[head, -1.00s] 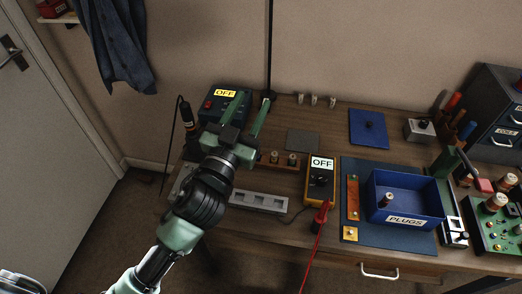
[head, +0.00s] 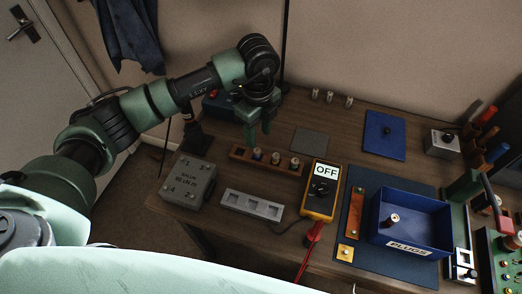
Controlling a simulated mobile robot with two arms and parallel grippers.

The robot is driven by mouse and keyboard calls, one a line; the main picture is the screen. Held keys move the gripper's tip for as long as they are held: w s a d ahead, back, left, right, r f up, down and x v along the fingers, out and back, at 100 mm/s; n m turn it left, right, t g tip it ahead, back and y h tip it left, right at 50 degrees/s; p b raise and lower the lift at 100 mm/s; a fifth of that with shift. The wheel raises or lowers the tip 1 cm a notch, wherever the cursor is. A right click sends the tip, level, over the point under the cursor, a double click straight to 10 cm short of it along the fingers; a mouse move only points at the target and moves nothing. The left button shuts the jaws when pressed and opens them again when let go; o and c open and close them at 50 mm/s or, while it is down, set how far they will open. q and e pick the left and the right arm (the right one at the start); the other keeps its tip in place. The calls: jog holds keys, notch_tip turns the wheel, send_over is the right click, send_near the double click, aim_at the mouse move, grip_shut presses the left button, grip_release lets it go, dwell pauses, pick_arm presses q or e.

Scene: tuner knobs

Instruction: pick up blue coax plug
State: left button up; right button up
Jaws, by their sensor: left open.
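A wooden rack (head: 240,154) on the bench holds small upright plugs: a left plug (head: 257,153), a middle plug (head: 276,158) and a right plug (head: 295,163). They look brownish with pale tops, and I cannot tell which one is blue. Another plug (head: 392,220) stands inside the blue bin labelled PLUGS (head: 408,247). My left gripper (head: 259,133) is open and points down above the rack's left part, near the left plug. Nothing shows between its fingers. My right gripper is out of view.
A grey box (head: 187,182) and a grey slotted tray (head: 252,205) lie in front of the rack. A yellow meter reading OFF (head: 321,190) stands to its right, with a red probe (head: 314,232). A dark grey mat (head: 310,141) behind is bare.

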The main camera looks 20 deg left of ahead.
aim_at(257, 149)
pick_arm(q)
jog(key=f+p, duration=0.1)
jog(key=f, duration=0.2)
jog(key=f+p, duration=0.1)
jog(key=f, duration=0.2)
jog(key=shift+s+a+f, duration=0.15)
jog(key=shift+s+f, duration=0.05)
jog(key=shift+f, duration=0.55)
grip_shut()
